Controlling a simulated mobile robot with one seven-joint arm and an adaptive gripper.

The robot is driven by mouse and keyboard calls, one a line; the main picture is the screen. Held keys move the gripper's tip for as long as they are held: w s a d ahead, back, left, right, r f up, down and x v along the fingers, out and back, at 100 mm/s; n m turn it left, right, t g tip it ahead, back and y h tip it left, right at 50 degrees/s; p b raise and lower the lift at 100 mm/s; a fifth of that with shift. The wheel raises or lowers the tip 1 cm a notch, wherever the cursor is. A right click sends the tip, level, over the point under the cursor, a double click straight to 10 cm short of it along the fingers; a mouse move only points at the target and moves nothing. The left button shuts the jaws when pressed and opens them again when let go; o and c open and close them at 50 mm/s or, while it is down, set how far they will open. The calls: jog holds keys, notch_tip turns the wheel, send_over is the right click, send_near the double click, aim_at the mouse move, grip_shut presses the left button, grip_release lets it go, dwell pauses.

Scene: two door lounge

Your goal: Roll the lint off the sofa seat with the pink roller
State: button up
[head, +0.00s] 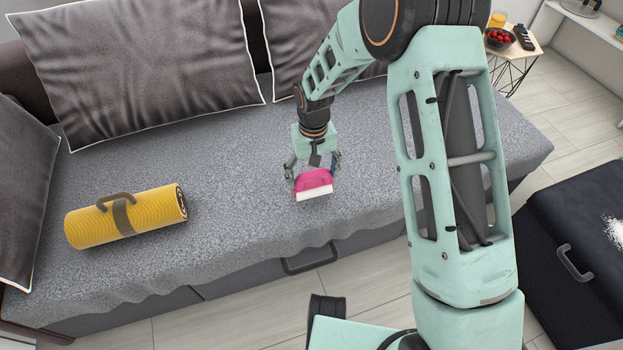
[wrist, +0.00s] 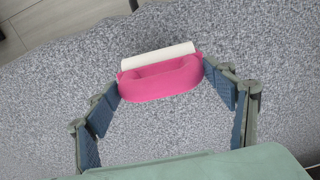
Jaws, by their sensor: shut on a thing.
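The pink roller (head: 313,182) has a white cylinder along its front side and is at the sofa seat, near the front edge. My gripper (head: 313,176) is shut on the pink roller, with a finger at each end of it. In the wrist view the pink roller (wrist: 162,77) sits between the two fingertips (wrist: 161,82), its white cylinder towards the top. The sofa seat (head: 240,150) is speckled grey. I cannot make out separate lint on it. Whether the white cylinder touches the fabric is hard to tell.
A rolled yellow mat (head: 90,225) with a strap lies on the seat to the left. Dark cushions (head: 140,70) lean along the back. A black ottoman (head: 570,240) with a handle stands at the right. A small side table (head: 515,52) holds a red-filled bowl.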

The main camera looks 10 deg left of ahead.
jog(key=shift+r+p, duration=1.75)
jog(key=shift+r, duration=1)
jog(key=shift+d+r, duration=0.1)
